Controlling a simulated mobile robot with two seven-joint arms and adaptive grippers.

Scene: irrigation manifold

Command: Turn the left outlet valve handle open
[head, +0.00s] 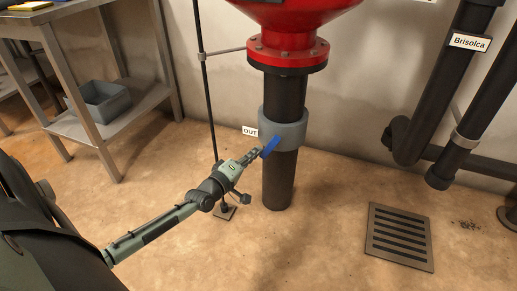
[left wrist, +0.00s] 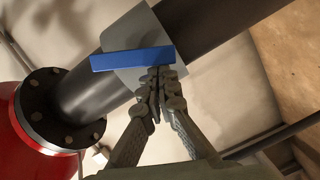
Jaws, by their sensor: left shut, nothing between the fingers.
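The blue valve handle (head: 270,147) sits on the grey valve body (head: 290,131) around the dark vertical pipe under the red vessel. It is a flat bar, tilted in the head view. In the left wrist view the blue handle (left wrist: 132,58) lies across the grey body (left wrist: 143,30). My left gripper (head: 254,155) is shut and empty, its fingertips right at the handle. In the left wrist view the closed fingertips (left wrist: 162,74) are at the handle's lower edge; I cannot tell whether they touch it. My right gripper is not in view.
A red flanged vessel (head: 290,45) is above the pipe (head: 279,180). An "OUT" label (head: 250,131) is beside the valve. A metal bench (head: 110,128) with a grey bin (head: 103,100) stands left. A floor grate (head: 399,236) lies right. Dark pipes labelled "Brisolca" (head: 470,42) run at right.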

